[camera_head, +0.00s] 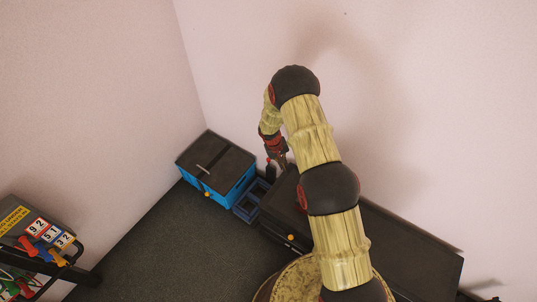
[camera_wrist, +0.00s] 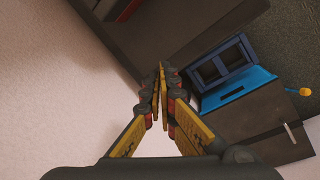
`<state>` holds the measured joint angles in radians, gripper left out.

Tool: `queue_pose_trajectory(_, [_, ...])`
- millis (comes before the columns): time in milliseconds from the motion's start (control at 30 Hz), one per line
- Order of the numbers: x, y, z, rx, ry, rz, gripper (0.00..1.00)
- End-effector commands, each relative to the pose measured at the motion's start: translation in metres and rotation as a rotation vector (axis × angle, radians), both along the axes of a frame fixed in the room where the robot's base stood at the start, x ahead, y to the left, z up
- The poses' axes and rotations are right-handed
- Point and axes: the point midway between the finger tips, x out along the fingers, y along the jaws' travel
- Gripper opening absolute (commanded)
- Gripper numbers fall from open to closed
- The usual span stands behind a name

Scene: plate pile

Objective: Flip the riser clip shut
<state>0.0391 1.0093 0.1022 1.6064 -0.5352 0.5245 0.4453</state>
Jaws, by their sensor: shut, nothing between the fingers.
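I cannot make out a riser clip for certain in either view. My gripper (camera_head: 281,161) hangs over the left end of a long dark bench (camera_head: 400,238) by the wall, close to a blue open frame (camera_head: 243,210). In the wrist view my gripper (camera_wrist: 160,70) is shut, its fingertips together with nothing between them. The blue open frame (camera_wrist: 203,73) is to the right of the fingertips there, apart from them. A blue box with a dark top (camera_head: 228,186) stands left of the frame; a dark strip and a small light bar lie across its top.
A rack with number cards (camera_head: 40,228) and coloured-handled items stands at the lower left. Pink walls (camera_head: 110,80) meet in a corner behind the box. The dark floor (camera_head: 165,250) between rack and bench is clear. An orange knob (camera_wrist: 305,92) sticks out beside the box.

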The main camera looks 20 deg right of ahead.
Motion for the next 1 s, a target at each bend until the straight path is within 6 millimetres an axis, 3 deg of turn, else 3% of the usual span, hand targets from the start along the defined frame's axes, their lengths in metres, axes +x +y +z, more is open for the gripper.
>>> queue_pose_trajectory(33, [0.005, -0.001, -0.021, -0.001, -0.008, -0.002, 0.00])
queue_pose_trajectory(100, [0.014, -0.001, -0.044, -0.002, -0.030, -0.007, 0.00])
queue_pose_trajectory(267, [0.040, -0.001, -0.090, 0.004, -0.099, -0.020, 0.00])
queue_pose_trajectory(367, [0.068, 0.001, -0.112, 0.016, -0.173, -0.035, 0.00])
queue_pose_trajectory(433, [0.103, 0.005, -0.112, 0.035, -0.261, -0.050, 0.00])
queue_pose_trajectory(500, [0.137, 0.008, -0.098, 0.054, -0.344, -0.069, 0.00])
queue_pose_trajectory(600, [0.165, 0.015, -0.087, 0.091, -0.425, -0.105, 0.00])
queue_pose_trajectory(1000, [0.173, 0.023, -0.085, 0.139, -0.476, -0.206, 0.00])
